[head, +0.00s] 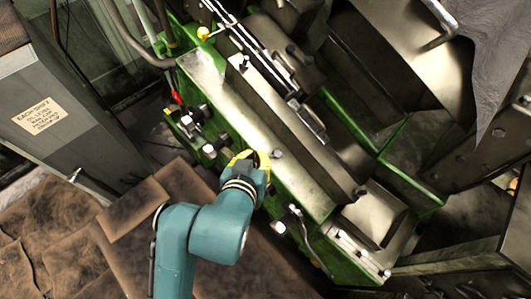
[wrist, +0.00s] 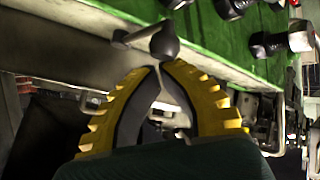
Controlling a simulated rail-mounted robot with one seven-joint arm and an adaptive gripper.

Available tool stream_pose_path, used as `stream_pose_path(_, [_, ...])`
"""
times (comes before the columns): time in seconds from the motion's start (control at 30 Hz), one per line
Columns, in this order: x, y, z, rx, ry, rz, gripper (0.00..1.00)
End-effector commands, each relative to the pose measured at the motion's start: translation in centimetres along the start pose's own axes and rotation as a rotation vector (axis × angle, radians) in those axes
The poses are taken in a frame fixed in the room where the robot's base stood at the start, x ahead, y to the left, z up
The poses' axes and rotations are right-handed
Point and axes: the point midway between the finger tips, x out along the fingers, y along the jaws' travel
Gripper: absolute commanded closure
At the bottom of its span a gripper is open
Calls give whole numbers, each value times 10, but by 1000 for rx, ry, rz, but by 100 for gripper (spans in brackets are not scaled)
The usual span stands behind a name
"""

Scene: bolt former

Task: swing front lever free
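My gripper (head: 262,160), with yellow ribbed fingers and black pads, is over the front edge of the green and bare-metal machine bed (head: 305,188). In the wrist view its fingers (wrist: 161,67) curve inward and their tips come nearly together, with nothing clearly held between them. A grey metal lever with a dark rounded knob (wrist: 165,42) is just beyond the tips, its short stem running left. I cannot tell whether the tips touch it. The knob also shows right beside the gripper in the head view (head: 277,154). I cannot tell for certain that this is the front lever.
A curved handle (head: 308,240) is at the bed's lower right. Bolts and fittings (head: 200,135) are left of my gripper. A grey cabinet (head: 40,110) with a label stands at the left. Brown mats (head: 60,230) cover the floor.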

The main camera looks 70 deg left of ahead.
Motion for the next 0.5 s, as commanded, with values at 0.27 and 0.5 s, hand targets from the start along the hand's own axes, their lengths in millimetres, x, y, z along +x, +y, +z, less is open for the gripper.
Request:
stream_pose_path(0.27, [-4,3,8,0,-6,-3,100])
stream_pose_path(0.5, [-5,4,9,0,-4,-3,100])
